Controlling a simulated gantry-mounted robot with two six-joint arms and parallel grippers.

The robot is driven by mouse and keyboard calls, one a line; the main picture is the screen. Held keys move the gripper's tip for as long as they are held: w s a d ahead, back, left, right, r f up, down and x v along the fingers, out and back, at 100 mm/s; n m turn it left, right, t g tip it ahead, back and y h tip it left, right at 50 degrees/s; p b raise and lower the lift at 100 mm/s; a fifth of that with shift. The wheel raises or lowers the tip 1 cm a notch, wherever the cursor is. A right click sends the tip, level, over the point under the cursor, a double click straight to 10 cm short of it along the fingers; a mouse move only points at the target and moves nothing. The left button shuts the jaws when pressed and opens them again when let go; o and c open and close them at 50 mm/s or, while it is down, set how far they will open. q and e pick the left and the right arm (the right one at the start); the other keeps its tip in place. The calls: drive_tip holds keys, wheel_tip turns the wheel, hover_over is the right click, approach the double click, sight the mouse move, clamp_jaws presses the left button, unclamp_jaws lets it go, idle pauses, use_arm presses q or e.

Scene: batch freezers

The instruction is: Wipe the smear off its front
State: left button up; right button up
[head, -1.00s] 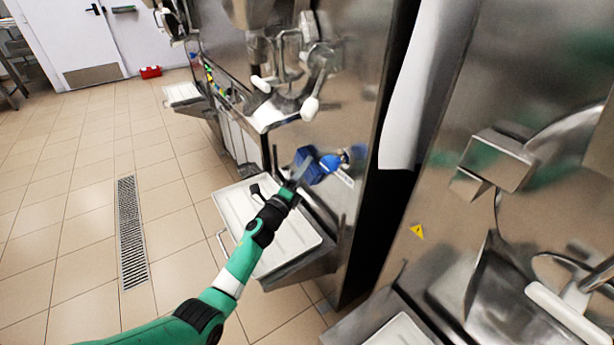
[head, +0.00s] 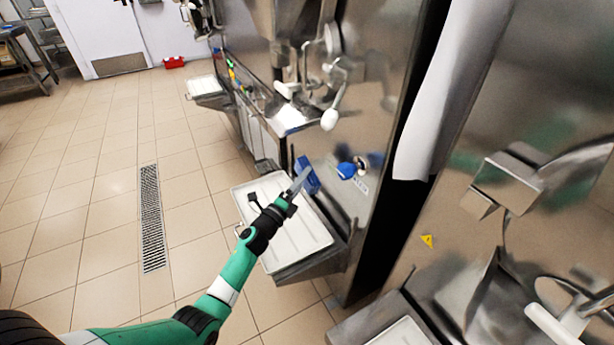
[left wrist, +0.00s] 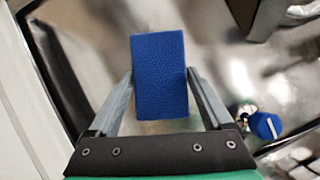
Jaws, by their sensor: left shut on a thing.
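My left gripper (head: 299,182) is shut on a blue sponge (head: 311,176), a rectangular block. The sponge is held near the lower steel front (head: 372,125) of the middle freezer, above its drip tray; whether it touches the steel, I cannot tell. The left wrist view shows the sponge (left wrist: 160,75) between both fingers, with blurred steel behind it. A round blue knob (head: 346,170) is to the right of the sponge and also shows in the left wrist view (left wrist: 265,125). I cannot make out a clear smear. My right gripper is not in view.
A white drip tray (head: 268,243) on a steel bracket lies below my gripper. A white-knobbed lever (head: 330,118) and spout hang above. A second freezer (head: 470,235) stands at right, beyond a dark gap. The tiled floor (head: 110,200) at left is open, with a drain grate (head: 151,220).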

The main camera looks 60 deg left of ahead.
use_arm(q)
drive_tip(key=s+p, duration=0.1)
drive_tip(key=s, duration=0.2)
drive_tip(key=shift+p, duration=0.35)
idle(0.4)
drive_tip(key=w+b, duration=0.1)
drive_tip(key=w, duration=0.1)
drive_tip(key=w+r+b, duration=0.1)
drive_tip(key=w, duration=0.2)
drive_tip(key=shift+w, duration=0.15)
drive_tip(key=shift+w+r, duration=0.4)
drive_tip(key=shift+w, duration=0.45)
drive_tip(key=shift+w+a+b, duration=0.1)
drive_tip(key=shift+w+b, duration=0.85)
drive_tip(key=shift+w, duration=0.05)
